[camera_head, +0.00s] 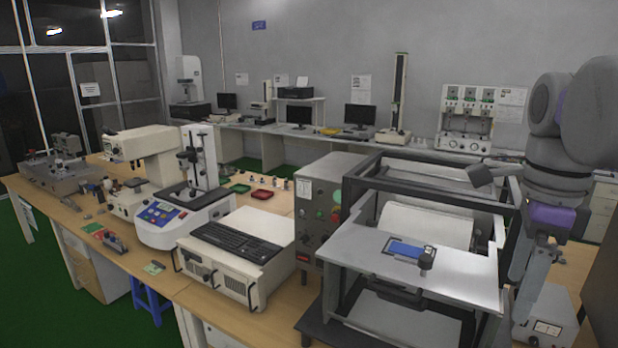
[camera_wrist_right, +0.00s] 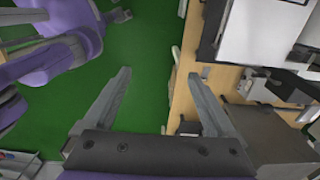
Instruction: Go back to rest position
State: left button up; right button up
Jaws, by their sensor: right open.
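My right gripper (camera_head: 530,295) hangs from my right arm at the right side of the head view, its fingers pointing down. It is beside the right edge of the framed test machine (camera_head: 345,200). In the right wrist view the gripper (camera_wrist_right: 160,78) shows two grey fingers spread wide with nothing between them. Green floor and a wooden table edge (camera_wrist_right: 182,85) lie beyond the fingers.
The machine's metal plate (camera_head: 460,280) carries a blue device (camera_head: 408,249). A control box (camera_head: 320,215), a white case with a keyboard (camera_head: 237,242) and other instruments crowd the bench to the left. Green floor (camera_head: 60,300) is clear at lower left.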

jog(key=w+a+f+n+t, duration=0.1)
jog(key=w+a+f+n, duration=0.1)
jog(key=f+n, duration=0.45)
jog(key=w+a+f+n+t, duration=0.1)
jog(key=a+f+n+t, duration=0.1)
jog(key=f+n, duration=0.45)
pick_arm(q)
jog(key=shift+s, duration=0.4)
pick_arm(e)
jog(key=s+a+f+n+t, duration=0.1)
jog(key=s+a+f+n, duration=0.1)
jog(key=f, duration=0.6)
jog(key=s+a+f+n+t, duration=0.1)
jog(key=s+a+f+n, duration=0.1)
jog(key=f+n, duration=0.3)
jog(key=s+a+f+n+t, duration=0.1)
jog(key=s+f+n, duration=0.3)
jog(key=f, duration=0.8)
jog(key=shift+s+a+f, duration=0.15)
jog(key=shift+a+f, duration=0.15)
jog(key=shift+a, duration=0.15)
